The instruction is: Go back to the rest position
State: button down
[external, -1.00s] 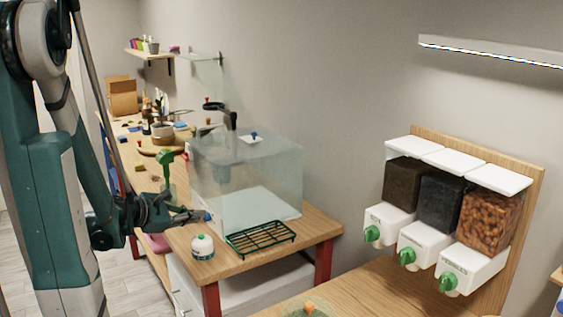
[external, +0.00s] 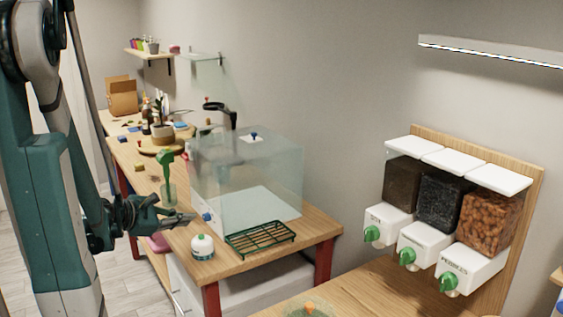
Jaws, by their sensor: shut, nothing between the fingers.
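My gripper (external: 184,219) is at the end of the arm at the left, pointing right. It is shut and empty. It hangs at the near left edge of the wooden bench, just above and behind the small white bottle (external: 202,246) and left of the clear box (external: 250,175). The blue knob (external: 207,217) on the box's side is a little right of the fingertips, and a small gap seems to show between them. A green upright tool (external: 168,178) stands behind the gripper.
A green wire rack (external: 260,239) lies in front of the clear box. Three dispensers with green knobs (external: 408,256) stand at the right. The floor (external: 125,268) left of the bench looks clear.

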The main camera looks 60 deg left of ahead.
jog(key=w+d+m, duration=0.2)
jog(key=d, duration=0.2)
jog(key=w+d+m+g+h, duration=0.1)
jog(key=w+d+m, duration=0.1)
jog(key=w+d, duration=0.1)
jog(key=w+d+r+m+h, duration=0.1)
jog(key=w+d+m, duration=0.1)
jog(key=d+m, duration=0.1)
jog(key=shift+w+d+g+p, duration=0.2)
jog(key=shift+d+g+p, duration=0.1)
jog(key=shift+d, duration=0.6)
jog(key=w+d+r+m+g+h+p, duration=0.1)
jog(key=d+r+m+g, duration=0.1)
jog(key=d+m, duration=0.75)
jog(key=w+d+r+m+g+h, duration=0.15)
jog(key=d+m, duration=0.35)
jog(key=d, duration=0.9)
jog(key=s+d+r+m+y+p, duration=0.1)
jog(key=s+d+r+m, duration=0.4)
jog(key=d+m, duration=0.5)
jog(key=shift+s+d+m, duration=0.25)
jog(key=shift+s+m, duration=0.1)
jog(key=shift+s, duration=0.3)
jog(key=shift+r, duration=0.15)
